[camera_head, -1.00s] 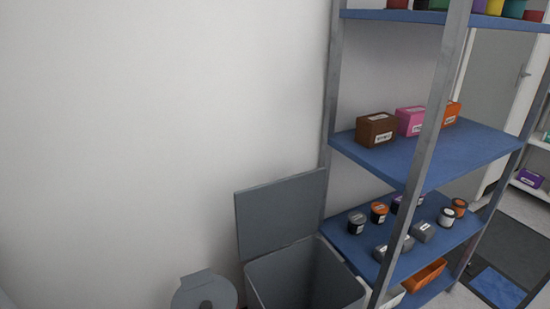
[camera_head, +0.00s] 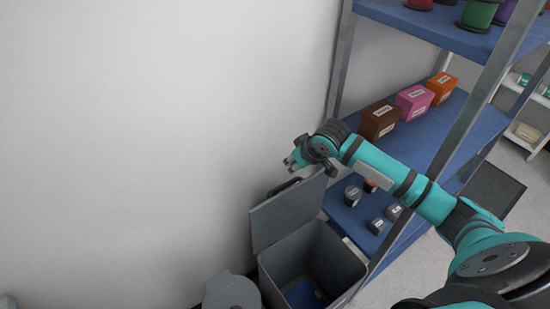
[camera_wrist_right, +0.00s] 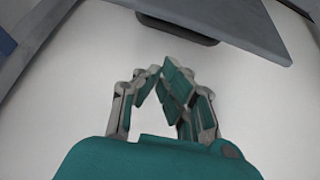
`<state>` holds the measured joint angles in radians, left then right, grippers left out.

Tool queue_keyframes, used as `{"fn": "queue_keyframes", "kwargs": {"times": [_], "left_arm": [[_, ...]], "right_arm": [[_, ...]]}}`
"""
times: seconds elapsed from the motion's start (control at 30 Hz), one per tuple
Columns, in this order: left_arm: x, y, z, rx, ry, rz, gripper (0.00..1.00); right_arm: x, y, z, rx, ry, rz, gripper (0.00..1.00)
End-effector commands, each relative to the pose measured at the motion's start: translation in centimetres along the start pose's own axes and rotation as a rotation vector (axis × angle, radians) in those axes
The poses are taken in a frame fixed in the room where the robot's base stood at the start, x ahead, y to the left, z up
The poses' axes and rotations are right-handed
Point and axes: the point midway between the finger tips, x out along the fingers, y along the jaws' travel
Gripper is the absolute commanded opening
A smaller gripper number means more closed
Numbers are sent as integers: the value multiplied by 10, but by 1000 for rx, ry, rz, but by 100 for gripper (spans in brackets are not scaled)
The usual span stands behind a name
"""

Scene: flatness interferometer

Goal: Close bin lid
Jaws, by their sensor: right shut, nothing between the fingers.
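The grey bin (camera_head: 318,262) stands on the floor against the wall, with its lid (camera_head: 287,212) open and raised on the wall side. A dark interior and something blue at the bottom show inside. My right gripper (camera_head: 290,163) is shut and empty, above and just behind the lid's upper edge, near the wall. In the right wrist view my gripper's fingertips (camera_wrist_right: 160,72) meet with nothing between them. The grey lid (camera_wrist_right: 222,22) shows at the top of that view, apart from the fingers. My left gripper is not in view.
A metal rack with blue shelves (camera_head: 460,115) stands right of the bin, close to my right arm. It holds brown (camera_head: 378,119), pink (camera_head: 414,101) and orange boxes and small jars. A grey round-topped container (camera_head: 232,291) stands left of the bin.

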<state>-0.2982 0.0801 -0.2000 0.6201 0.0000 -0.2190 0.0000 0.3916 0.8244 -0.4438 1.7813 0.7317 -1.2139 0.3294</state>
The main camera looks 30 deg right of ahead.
Motion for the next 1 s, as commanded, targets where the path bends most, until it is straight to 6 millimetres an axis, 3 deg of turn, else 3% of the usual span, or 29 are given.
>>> {"fn": "queue_keyframes", "kwargs": {"times": [0.5,0.7,1.0], "left_arm": [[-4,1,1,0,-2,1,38],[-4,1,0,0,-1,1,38],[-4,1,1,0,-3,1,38]], "right_arm": [[83,0,1,1,-3,1,0],[96,0,1,-3,-2,2,0],[96,0,1,-3,-1,1,0]]}}
